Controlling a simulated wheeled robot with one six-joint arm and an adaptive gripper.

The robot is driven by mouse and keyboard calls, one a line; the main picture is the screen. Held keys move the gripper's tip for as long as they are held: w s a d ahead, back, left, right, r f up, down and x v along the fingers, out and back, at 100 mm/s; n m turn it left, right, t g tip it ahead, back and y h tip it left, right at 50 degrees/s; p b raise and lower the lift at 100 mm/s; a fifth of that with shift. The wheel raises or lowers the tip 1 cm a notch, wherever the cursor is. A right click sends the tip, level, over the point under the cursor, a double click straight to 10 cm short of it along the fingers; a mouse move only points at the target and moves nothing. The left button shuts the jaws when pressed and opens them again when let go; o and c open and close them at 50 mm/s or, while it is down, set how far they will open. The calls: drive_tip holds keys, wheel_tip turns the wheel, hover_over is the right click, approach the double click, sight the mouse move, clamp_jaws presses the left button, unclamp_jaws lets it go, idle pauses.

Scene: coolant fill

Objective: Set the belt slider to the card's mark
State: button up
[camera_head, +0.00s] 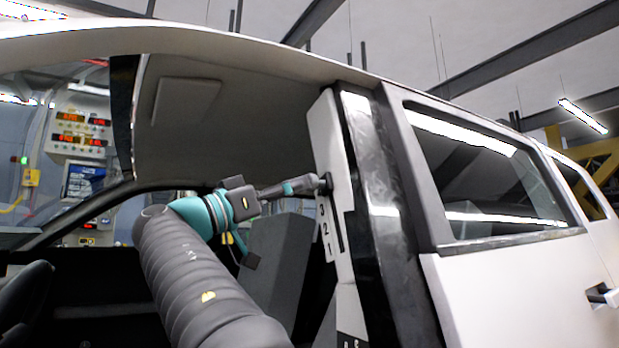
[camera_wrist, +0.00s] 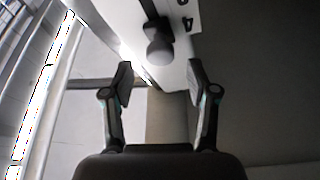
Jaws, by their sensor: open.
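The belt slider is a dark knob (camera_head: 328,181) on a white strip (camera_head: 328,130) along the car's door pillar. The numbers 3, 2 and 1 run down the strip below the knob. The knob (camera_wrist: 160,50) also shows in the wrist view, at the end of a dark slot, with a dark mark like a 4 beside it. My gripper (camera_head: 312,184) is at the knob's height in the head view. In the wrist view my gripper (camera_wrist: 160,80) is open, with the knob ahead between its fingertips and a gap on both sides. I cannot identify the card.
The car's dark pillar trim (camera_head: 378,190) and rear side window (camera_head: 480,175) lie right of the strip. A grey seat (camera_head: 275,255) stands below my arm. The roof lining (camera_head: 215,110) is above. A partly cut-off dark label (camera_head: 350,341) sits low on the pillar.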

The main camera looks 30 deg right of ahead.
sight(311, 181)
drive_tip(key=shift+p+x, duration=0.35)
drive_tip(key=shift+x, duration=2.2)
drive_tip(key=shift+f, duration=0.1)
clamp_jaws()
